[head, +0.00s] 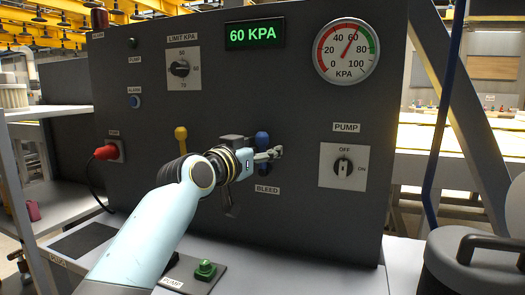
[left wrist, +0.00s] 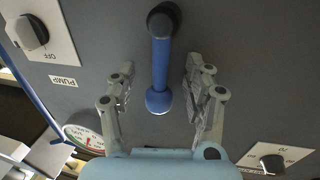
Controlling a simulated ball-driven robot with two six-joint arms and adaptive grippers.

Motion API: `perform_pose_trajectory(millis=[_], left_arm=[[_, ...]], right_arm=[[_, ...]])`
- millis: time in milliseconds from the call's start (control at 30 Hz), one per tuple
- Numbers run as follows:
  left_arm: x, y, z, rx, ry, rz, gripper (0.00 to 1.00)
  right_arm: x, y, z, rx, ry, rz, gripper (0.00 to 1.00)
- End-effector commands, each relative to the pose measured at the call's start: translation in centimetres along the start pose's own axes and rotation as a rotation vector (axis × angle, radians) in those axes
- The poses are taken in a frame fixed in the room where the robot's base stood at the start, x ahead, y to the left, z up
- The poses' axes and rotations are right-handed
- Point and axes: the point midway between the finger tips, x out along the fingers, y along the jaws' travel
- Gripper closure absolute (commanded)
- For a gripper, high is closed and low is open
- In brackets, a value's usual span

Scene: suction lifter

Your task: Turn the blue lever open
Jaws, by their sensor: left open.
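The blue lever (head: 262,138) stands upright on the dark panel above the BLEED label (head: 267,190). In the left wrist view, which shows the panel upside down, the blue lever (left wrist: 160,60) runs from a dark pivot to a rounded blue knob. My left gripper (head: 268,155) is at the lever, and its wrist hides part of the panel beside it. In the left wrist view, my left gripper (left wrist: 159,72) is open, with one finger on each side of the lever and visible gaps to both. My right gripper is not in view.
A yellow lever (head: 181,134) stands left of the blue one. The PUMP knob (head: 343,167) is to the right. The display (head: 255,33) reads 60 KPA, and the gauge (head: 346,51) is above right. A red plug (head: 106,152) and green button (head: 205,269) are also near.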

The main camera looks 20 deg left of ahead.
Motion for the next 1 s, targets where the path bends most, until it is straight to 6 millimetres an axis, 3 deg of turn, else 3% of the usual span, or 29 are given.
perform_pose_trajectory(millis=[300, 700, 1000], left_arm=[[0.39, 0.01, 0.01, 0.000, -0.001, 0.000, 0.48], [0.36, 0.02, 0.04, -0.001, -0.001, 0.001, 0.99], [0.34, 0.07, 0.17, -0.001, -0.004, 0.002, 1.00]], right_arm=[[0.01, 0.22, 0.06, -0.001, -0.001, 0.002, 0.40], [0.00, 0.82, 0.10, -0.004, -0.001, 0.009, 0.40], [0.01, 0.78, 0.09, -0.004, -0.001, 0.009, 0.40]])
